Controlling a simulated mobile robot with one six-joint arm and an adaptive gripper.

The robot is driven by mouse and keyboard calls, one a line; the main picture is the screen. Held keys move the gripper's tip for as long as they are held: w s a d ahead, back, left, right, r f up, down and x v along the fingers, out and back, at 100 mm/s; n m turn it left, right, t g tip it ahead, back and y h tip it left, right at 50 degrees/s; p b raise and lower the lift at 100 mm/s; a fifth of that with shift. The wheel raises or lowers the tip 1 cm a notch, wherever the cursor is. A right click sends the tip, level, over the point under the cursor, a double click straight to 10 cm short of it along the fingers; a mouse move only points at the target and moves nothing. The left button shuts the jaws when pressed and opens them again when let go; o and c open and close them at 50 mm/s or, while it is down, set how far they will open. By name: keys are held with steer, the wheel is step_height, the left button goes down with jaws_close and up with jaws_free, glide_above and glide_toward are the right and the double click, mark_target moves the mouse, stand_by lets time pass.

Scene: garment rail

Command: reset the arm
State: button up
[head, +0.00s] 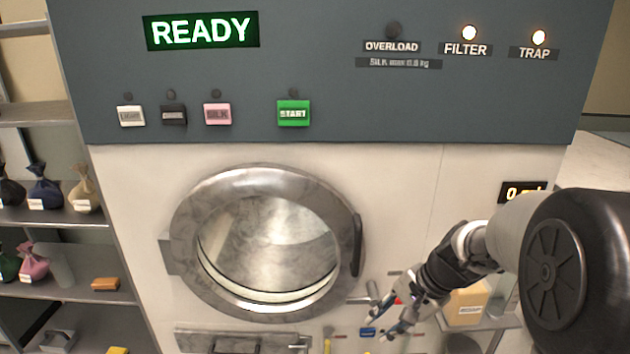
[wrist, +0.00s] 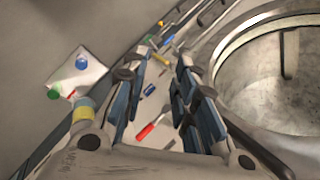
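My gripper (head: 385,318) hangs in front of the machine's lower right front, to the right of the round door (head: 268,240). In the wrist view my gripper (wrist: 165,75) shows its two fingers spread apart, with nothing between the pads. Small tools lie beyond the fingers, among them a red-handled tool (wrist: 148,130). My arm comes in from the right edge of the head view and is bent down to the left. The round door looks closed, and its dark handle is on its right side.
The grey panel shows a READY display (head: 201,31), a green START button (head: 293,113), and lit FILTER (head: 468,33) and TRAP (head: 539,37) lamps. A shelf (head: 65,215) with several small bags stands at the left. A tan box (head: 466,307) sits on a stand right of my gripper.

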steer(key=s+a+r+n+h, duration=0.25)
steer(key=s+r+n, duration=0.25)
steer(key=s+r, duration=0.6)
steer(key=s+d+n+t+h, duration=0.1)
steer(key=s+n, duration=0.4)
steer(key=s, duration=0.9)
steer(key=shift+d+f+t+h, duration=0.15)
steer(key=shift+d+t+h, duration=0.25)
steer(key=shift+t+h, duration=0.2)
